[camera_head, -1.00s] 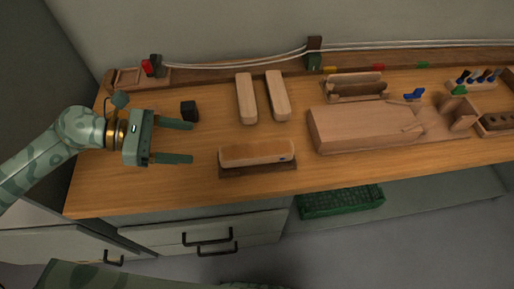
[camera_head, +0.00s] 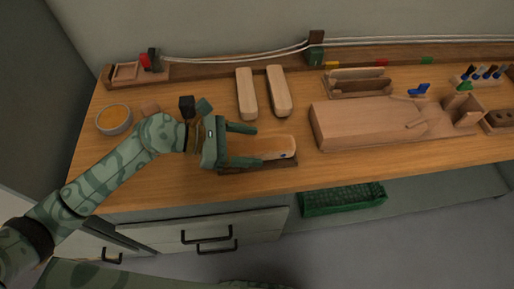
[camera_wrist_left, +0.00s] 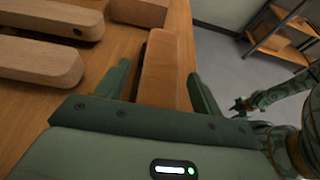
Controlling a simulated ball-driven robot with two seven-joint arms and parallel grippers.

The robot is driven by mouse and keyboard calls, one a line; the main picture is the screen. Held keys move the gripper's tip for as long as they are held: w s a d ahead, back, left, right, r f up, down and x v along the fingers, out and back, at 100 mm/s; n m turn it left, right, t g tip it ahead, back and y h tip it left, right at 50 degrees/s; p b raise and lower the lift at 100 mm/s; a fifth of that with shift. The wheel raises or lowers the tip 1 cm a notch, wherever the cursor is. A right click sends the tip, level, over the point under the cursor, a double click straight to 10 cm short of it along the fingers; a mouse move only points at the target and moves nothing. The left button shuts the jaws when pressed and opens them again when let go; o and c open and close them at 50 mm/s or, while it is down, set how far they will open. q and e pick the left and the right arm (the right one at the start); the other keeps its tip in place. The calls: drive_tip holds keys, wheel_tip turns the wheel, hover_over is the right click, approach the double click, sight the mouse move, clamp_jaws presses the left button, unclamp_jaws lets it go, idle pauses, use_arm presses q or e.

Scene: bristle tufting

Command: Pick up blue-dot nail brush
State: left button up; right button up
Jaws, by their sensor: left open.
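A wooden block-shaped brush (camera_head: 282,146) lies on a dark holder (camera_head: 284,165) near the bench's front edge. A small dark dot marks its right end; I cannot make out its color for sure. Bristles do not show. My left gripper (camera_head: 257,145) is open, its fingers pointing right, over the brush's left part. The wrist view shows the brush (camera_wrist_left: 165,65) running between the two fingers (camera_wrist_left: 158,73), with space on both sides; no grip shows. In that view, parts of my other arm (camera_wrist_left: 292,90) show at the right edge; its jaws are unclear.
Two pale wooden blocks (camera_head: 247,95) (camera_head: 278,92) lie behind the gripper. A large wooden fixture (camera_head: 360,125) stands to the right. A black cube (camera_head: 187,104) and a round dish (camera_head: 114,119) are at left. A green crate (camera_head: 343,199) sits below the bench.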

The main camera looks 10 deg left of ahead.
use_arm(q)
drive_tip(key=c, duration=1.2)
drive_tip(key=shift+r, duration=0.2)
